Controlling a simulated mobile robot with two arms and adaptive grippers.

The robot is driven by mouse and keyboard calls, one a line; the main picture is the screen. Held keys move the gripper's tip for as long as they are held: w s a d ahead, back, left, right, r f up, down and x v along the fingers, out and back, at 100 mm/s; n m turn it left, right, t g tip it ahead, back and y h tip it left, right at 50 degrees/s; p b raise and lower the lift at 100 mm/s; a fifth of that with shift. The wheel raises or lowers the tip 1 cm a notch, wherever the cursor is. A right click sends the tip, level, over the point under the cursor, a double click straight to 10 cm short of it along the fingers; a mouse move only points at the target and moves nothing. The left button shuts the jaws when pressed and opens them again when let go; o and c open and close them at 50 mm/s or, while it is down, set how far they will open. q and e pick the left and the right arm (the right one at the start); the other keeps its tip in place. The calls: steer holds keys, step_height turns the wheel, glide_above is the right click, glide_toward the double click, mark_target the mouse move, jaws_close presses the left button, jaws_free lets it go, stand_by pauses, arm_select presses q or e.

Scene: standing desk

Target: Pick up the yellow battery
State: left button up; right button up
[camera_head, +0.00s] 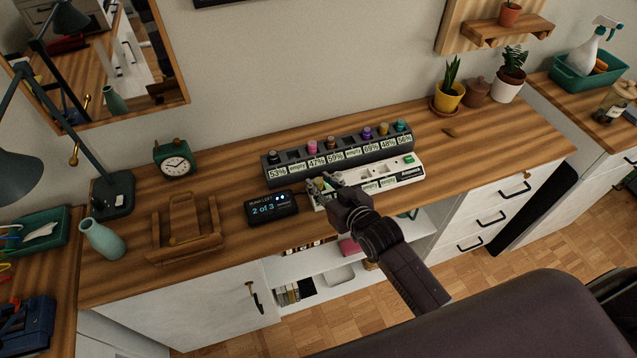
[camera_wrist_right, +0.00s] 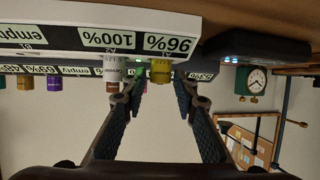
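The yellow battery (camera_wrist_right: 160,71) stands in the white charger (camera_wrist_right: 75,37) at the slot labelled 96%. In the right wrist view it lies between the spread fingers of my right gripper (camera_wrist_right: 158,97), close to their tips. That gripper is open and holds nothing. In the head view my right gripper (camera_head: 325,182) reaches over the left end of the white charger (camera_head: 405,172) and hides much of the battery there. My left gripper is not in view.
A dark rack (camera_head: 267,174) with several coloured batteries stands behind the white charger. A small display reading 2 of 3 (camera_head: 272,208) sits to its left. A wooden stand (camera_head: 185,245), a green clock (camera_head: 175,160) and a lamp (camera_head: 112,195) are further left.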

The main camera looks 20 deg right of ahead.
steer(key=shift+x, duration=0.85)
steer(key=shift+s, duration=0.1)
jaws_close()
